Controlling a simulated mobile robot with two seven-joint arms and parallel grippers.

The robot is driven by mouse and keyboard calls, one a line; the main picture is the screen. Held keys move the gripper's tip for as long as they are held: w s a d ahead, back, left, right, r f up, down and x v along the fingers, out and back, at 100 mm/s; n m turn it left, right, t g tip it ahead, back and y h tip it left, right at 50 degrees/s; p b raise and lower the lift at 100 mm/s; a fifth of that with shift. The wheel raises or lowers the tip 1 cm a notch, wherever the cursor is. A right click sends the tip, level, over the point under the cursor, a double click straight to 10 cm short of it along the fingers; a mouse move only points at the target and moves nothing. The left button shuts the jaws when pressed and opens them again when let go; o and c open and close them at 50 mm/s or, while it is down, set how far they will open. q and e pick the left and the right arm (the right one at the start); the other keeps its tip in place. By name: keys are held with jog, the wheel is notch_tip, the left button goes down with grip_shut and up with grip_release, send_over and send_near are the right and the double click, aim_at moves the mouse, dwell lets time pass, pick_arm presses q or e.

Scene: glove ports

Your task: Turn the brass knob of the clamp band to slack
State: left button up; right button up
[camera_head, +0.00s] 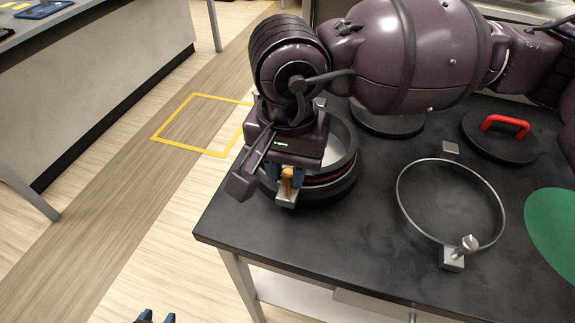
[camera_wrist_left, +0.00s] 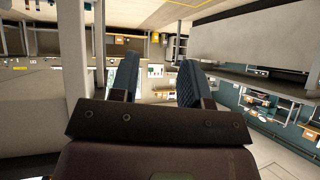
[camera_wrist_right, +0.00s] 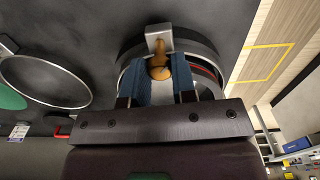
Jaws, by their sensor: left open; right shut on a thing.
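The brass knob (camera_head: 287,178) sits on a metal block at the front of the clamp band (camera_head: 345,183), around a dark round port at the table's near-left corner. My right gripper (camera_head: 286,172) reaches down over the port, its blue fingers on either side of the knob. In the right wrist view the knob (camera_wrist_right: 159,68) shows between the fingertips, below the grey block (camera_wrist_right: 159,36). My right arm hides part of the port. My left gripper (camera_head: 156,318) is at the bottom edge, off the table; in the left wrist view its fingers (camera_wrist_left: 158,75) are apart and empty.
A loose metal ring (camera_head: 399,205) with a silver-knobbed block (camera_head: 452,260) lies on the black table (camera_head: 380,265). A dark lid with a red handle (camera_head: 505,124) and a green disc (camera_head: 555,230) are to the right. A yellow square (camera_head: 185,148) marks the floor.

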jog(key=n+b, duration=0.1)
jog(key=n, duration=0.1)
jog(key=shift+f+n+b, duration=0.35)
jog(key=shift+n+b, duration=0.05)
jog(key=n+b, duration=0.2)
jog(key=n, duration=0.1)
jog(key=shift+r+n+b, duration=0.1)
jog(key=shift+n+b, duration=0.65)
jog(key=shift+n, duration=0.15)
pick_arm(q)
jog(key=shift+g, duration=0.4)
jog(key=f, duration=0.5)
jog(key=shift+s+a+f, duration=0.1)
jog(key=shift+s+f, duration=0.1)
pick_arm(e)
jog(key=shift+r+n, duration=0.15)
jog(key=shift+n, duration=0.15)
pick_arm(q)
jog(key=shift+w+r, duration=0.1)
jog(key=shift+r, duration=0.05)
pick_arm(e)
jog(key=shift+r, duration=0.1)
jog(key=o, duration=0.7)
jog(key=shift+o, duration=1.1)
pick_arm(q)
jog(key=shift+f, duration=0.2)
